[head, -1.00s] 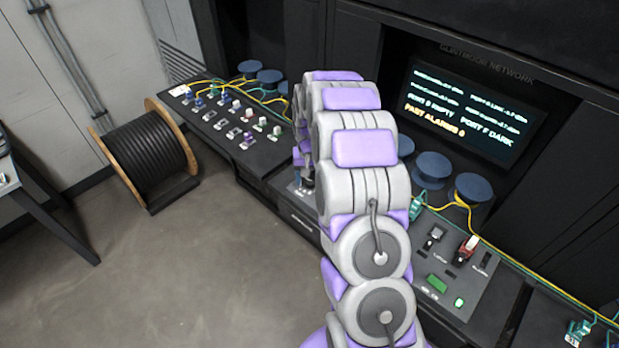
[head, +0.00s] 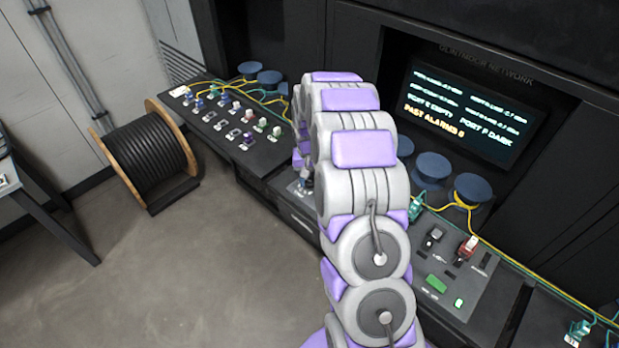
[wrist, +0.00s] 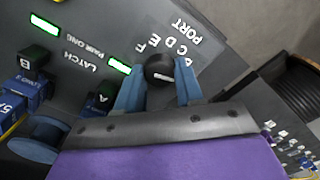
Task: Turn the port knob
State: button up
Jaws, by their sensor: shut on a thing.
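The port knob (wrist: 159,70) is a round black knob with a white pointer line, on a dark panel in the wrist view. The word PORT and a row of letters, among them C, D, E and F, are printed around it. My gripper (wrist: 158,88) has its two blue fingers on either side of the knob and is shut on it. In the head view my grey and purple arm hides the knob and the gripper.
In the wrist view, green lit bars (wrist: 119,65) marked LATCH and PAIR ONE and blocks labelled A and B lie left of the knob. A cable drum (head: 150,155) stands on the floor. A screen (head: 465,112) hangs behind the bench, with blue spools (head: 432,167) below it.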

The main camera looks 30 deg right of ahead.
jog(key=shift+r+n, duration=0.1)
jog(key=shift+n, duration=0.2)
jog(key=n+p, duration=0.3)
jog(key=shift+n, duration=0.4)
jog(key=n+p, duration=0.1)
jog(key=n, duration=0.3)
jog(key=shift+n+p, duration=0.3)
jog(key=shift+p, duration=0.1)
jog(key=n+p, duration=0.1)
jog(key=n, duration=0.3)
jog(key=shift+w+n+p, duration=0.1)
jog(key=shift+n+p, duration=0.2)
jog(key=shift+n, duration=1.9)
jog(key=o, duration=1)
jog(key=shift+o, duration=0.2)
